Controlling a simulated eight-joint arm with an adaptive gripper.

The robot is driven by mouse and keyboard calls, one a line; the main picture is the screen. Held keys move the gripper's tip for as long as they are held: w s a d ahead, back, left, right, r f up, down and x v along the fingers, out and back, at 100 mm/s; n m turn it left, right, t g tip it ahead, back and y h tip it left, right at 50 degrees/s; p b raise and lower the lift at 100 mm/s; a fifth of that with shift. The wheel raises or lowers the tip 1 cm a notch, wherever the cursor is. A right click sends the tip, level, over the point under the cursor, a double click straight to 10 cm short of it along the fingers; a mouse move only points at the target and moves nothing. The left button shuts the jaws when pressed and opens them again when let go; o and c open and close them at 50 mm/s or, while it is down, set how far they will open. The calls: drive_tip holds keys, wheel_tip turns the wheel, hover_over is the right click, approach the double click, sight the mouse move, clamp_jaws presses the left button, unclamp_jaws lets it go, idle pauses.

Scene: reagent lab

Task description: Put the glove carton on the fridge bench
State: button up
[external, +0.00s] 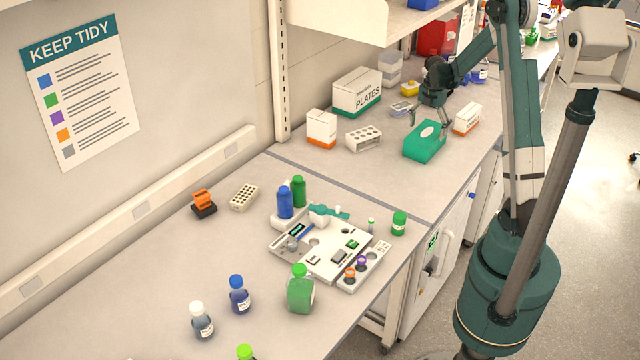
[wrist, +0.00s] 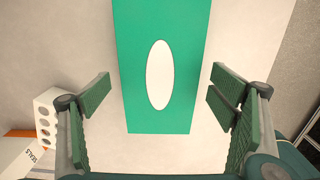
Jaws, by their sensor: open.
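The glove carton is a green box with a white oval on top (external: 425,141). It lies on the far stretch of bench, close to the front edge. In the wrist view the carton (wrist: 130,60) runs from the top edge down to the middle, its near end between the finger pads. My gripper (external: 430,118) is open over the carton, pointing down. In the wrist view my gripper (wrist: 162,98) has one finger on each side of the carton, with gaps visible on both sides. A white fridge door (external: 436,255) is under the bench, below a seam in the top.
A white rack (external: 363,138), a white-and-orange carton (external: 321,129) and a PLATES carton (external: 357,92) stand left of the glove carton. Another white-and-orange carton (external: 467,119) stands close at its right. The near bench holds bottles and a white instrument tray (external: 325,262). Bench beside the seam is clear.

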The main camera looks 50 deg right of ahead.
drive_tip(key=shift+r, duration=3.35)
drive_tip(key=shift+a+r, duration=0.1)
drive_tip(key=shift+a, duration=0.15)
drive_tip(key=a+r+m+t, duration=0.1)
drive_tip(key=a+r+m, duration=0.3)
drive_tip(key=a, duration=0.6)
drive_tip(key=a+r+m+t+h, duration=0.1)
drive_tip(key=a+r, duration=0.5)
drive_tip(key=a, duration=0.4)
drive_tip(key=a+r+m+t, duration=0.1)
drive_tip(key=a+r+m, duration=0.2)
drive_tip(key=a+r, duration=0.5)
drive_tip(key=s+a+m+t, duration=0.1)
drive_tip(key=s+a+m, duration=0.2)
drive_tip(key=s+a, duration=0.2)
drive_tip(key=s+a+m+t, duration=0.1)
drive_tip(key=s+a+m, duration=0.2)
drive_tip(key=a, duration=0.9)
drive_tip(key=s+a+f+m+t+y, duration=0.1)
drive_tip(key=s+a+m+t, duration=0.1)
drive_tip(key=s+a+m, duration=0.2)
drive_tip(key=s+a, duration=0.3)
drive_tip(key=a, duration=0.2)
drive_tip(key=shift+a, duration=0.25)
